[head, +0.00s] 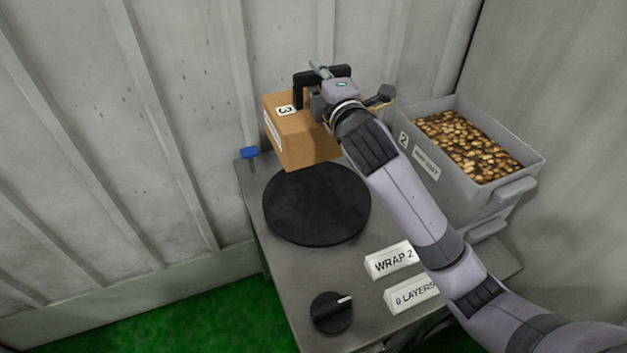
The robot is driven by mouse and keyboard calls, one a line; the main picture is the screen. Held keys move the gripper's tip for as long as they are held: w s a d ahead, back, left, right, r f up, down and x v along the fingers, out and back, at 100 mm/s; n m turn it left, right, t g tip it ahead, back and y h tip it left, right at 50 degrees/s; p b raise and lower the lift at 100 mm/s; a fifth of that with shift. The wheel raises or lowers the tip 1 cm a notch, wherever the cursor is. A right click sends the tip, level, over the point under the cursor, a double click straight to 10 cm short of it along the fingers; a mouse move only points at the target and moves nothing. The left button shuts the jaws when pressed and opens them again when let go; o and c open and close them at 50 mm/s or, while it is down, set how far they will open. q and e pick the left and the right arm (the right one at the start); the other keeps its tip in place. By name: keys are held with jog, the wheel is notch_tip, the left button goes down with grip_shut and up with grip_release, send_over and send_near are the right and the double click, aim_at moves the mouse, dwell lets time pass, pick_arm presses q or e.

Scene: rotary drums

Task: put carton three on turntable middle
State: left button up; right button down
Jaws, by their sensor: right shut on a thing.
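Carton three (303,139) is a brown cardboard box with a white label reading 3. My right gripper (318,92) is shut on it at its top, and my wrist and arm hide its right part. The box appears over the far edge of the black round turntable (316,207); I cannot tell whether its bottom touches anything. The turntable's visible top is bare. My left gripper is not in view.
The turntable sits on a grey metal bench (285,262) with a black knob (332,313), a WRAP 2 sign (390,260) and a 0 LAYERS sign (408,295). A blue knob (249,153) stands at its far left corner. A grey bin (520,168) of brown pieces is at right, near ribbed walls.

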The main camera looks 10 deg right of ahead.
notch_tip(320, 180, down, 14)
jog(key=shift+s, duration=0.1)
jog(key=shift+f, duration=0.9)
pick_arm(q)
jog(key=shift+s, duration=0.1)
pick_arm(e)
jog(key=shift+f, duration=1.75)
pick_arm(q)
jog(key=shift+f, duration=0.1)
pick_arm(e)
jog(key=shift+f, duration=0.15)
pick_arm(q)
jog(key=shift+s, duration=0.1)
pick_arm(e)
jog(key=c, duration=1.4)
grip_release()
jog(key=shift+f, duration=0.1)
